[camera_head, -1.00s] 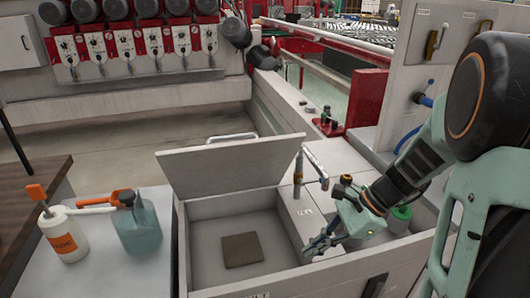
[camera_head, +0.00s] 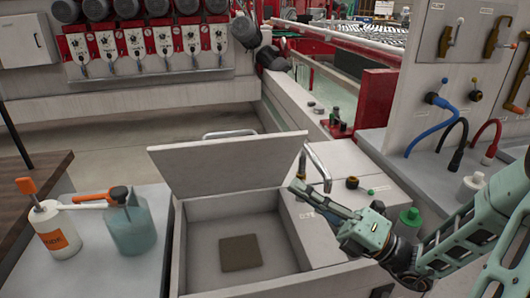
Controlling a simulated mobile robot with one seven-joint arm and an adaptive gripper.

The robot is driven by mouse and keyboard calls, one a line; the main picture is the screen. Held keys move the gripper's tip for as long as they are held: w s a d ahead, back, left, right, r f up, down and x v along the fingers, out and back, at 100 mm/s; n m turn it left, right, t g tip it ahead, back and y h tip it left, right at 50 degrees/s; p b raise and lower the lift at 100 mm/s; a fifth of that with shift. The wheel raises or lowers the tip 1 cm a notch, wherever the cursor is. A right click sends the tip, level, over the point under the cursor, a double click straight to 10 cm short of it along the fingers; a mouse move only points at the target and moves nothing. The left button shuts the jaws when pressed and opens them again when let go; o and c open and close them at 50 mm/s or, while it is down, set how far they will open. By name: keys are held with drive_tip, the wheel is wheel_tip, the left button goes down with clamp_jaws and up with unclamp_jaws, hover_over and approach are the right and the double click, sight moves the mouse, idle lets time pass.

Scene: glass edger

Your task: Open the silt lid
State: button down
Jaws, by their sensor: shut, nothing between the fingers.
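The silt lid (camera_head: 228,164) is a flat grey panel. It stands raised at the back of the open silt box (camera_head: 181,247), tilted up, with its bar handle (camera_head: 229,134) at the top edge. Inside the box the floor is bare except for a brown square block (camera_head: 240,252). My gripper (camera_head: 299,189) is shut and empty. It reaches in from the right over the ledge beside the box, with its tips pointing left, close to the lid's right side in the picture. I cannot tell whether it touches the lid.
A curved metal tap (camera_head: 319,165) and small fittings stand on the ledge behind my gripper. A white bottle (camera_head: 55,232) and a teal can (camera_head: 131,228) stand on the left table (camera_head: 100,275). A panel with hoses (camera_head: 448,90) rises at the right.

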sight(250, 141)
drive_tip(key=x, duration=0.3)
drive_tip(key=w+x, duration=0.1)
drive_tip(key=x, duration=0.2)
drive_tip(key=d+x, duration=0.1)
drive_tip(key=x, duration=0.3)
drive_tip(key=shift+w+r+b, duration=0.3)
drive_tip(key=shift+r+b, duration=0.05)
drive_tip(key=shift+b, duration=0.05)
drive_tip(key=shift+w+a+r, duration=0.1)
drive_tip(key=shift+w+r, duration=0.15)
drive_tip(key=shift+w, duration=0.15)
